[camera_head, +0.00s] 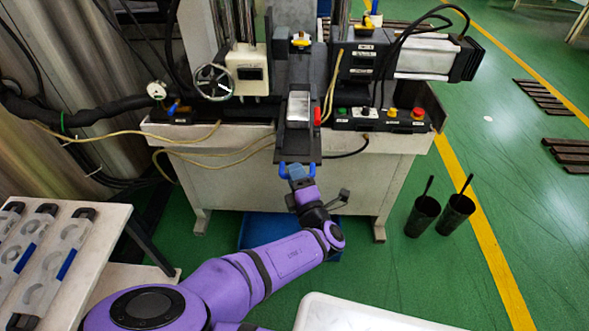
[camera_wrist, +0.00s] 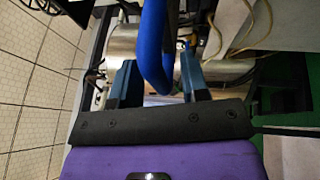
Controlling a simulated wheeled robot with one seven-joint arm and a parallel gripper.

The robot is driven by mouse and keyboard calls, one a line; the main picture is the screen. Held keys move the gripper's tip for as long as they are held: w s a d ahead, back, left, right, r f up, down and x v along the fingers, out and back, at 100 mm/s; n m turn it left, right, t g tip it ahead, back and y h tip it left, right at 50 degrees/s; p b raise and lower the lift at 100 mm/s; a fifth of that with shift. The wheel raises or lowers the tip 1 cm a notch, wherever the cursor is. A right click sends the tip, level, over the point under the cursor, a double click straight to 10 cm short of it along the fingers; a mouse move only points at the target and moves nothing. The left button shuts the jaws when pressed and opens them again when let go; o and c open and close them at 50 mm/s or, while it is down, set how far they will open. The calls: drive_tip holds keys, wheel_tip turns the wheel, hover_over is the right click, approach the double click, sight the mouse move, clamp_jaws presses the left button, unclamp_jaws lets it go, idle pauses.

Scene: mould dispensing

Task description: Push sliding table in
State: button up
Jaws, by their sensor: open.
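The sliding table (camera_head: 301,147) is a dark plate on the machine's middle rail. Its near end sticks out past the front edge of the white bench. A blue handle (camera_head: 283,170) is at that end, and it also shows in the wrist view (camera_wrist: 153,45). My gripper (camera_head: 296,173) is at the handle, its middle partly hidden by the gripper. In the wrist view my gripper (camera_wrist: 158,78) has its two fingers apart, with the blue handle bar between them. I cannot tell whether either finger touches the bar. A metal block (camera_head: 298,106) sits on the sliding table.
The white bench (camera_head: 230,160) carries a handwheel (camera_head: 213,81) on the left and a button panel (camera_head: 380,120) on the right. Yellow cables hang in front. Two black cups (camera_head: 423,214) stand on the green floor at right. A side table (camera_head: 85,265) with moulds is at left.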

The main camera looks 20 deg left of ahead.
drive_tip(key=shift+c, duration=0.4)
clamp_jaws()
